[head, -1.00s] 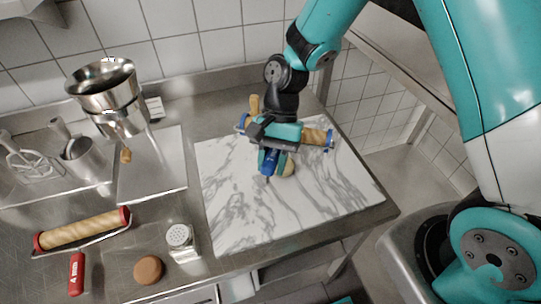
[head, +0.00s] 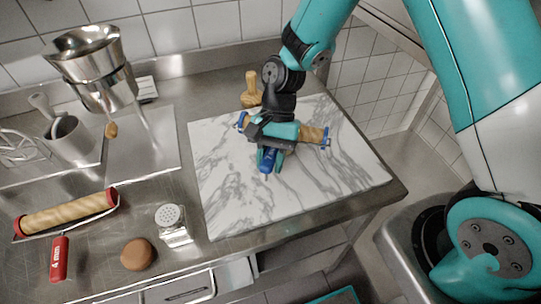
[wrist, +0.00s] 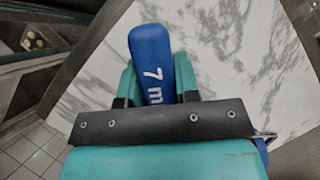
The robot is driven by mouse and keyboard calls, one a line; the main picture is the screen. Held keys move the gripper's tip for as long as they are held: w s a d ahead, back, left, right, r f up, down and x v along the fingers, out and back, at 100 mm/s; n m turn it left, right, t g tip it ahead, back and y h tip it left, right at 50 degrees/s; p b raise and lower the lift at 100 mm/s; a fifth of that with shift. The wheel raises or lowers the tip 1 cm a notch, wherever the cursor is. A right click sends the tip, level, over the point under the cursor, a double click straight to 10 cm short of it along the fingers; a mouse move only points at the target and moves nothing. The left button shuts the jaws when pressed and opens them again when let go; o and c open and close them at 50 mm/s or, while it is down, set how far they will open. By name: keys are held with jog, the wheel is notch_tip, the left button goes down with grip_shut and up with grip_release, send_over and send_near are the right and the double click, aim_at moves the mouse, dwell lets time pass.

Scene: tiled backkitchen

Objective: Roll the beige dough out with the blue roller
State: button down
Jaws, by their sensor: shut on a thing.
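The blue roller (head: 313,134) has a wooden cylinder with blue ends and lies crosswise over the marble board (head: 225,200). My gripper (head: 268,162) is shut on its blue handle, which points toward the front of the board. The wrist view shows the handle (wrist: 152,60), marked "7 m", between my teal fingers. The beige dough does not show clearly now; the roller and my gripper cover the middle of the board. I cannot tell whether the roller touches it.
A red-ended roller (head: 65,213), a brown ball (head: 138,254) and a shaker (head: 173,226) stand left of the board. A wooden tool (head: 252,90) stands behind it. A metal funnel stand (head: 90,65) is at back left. The board's front half is mostly bare.

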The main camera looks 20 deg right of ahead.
jog(key=shift+f, duration=0.35)
dwell(0.7)
jog(key=shift+w, duration=0.1)
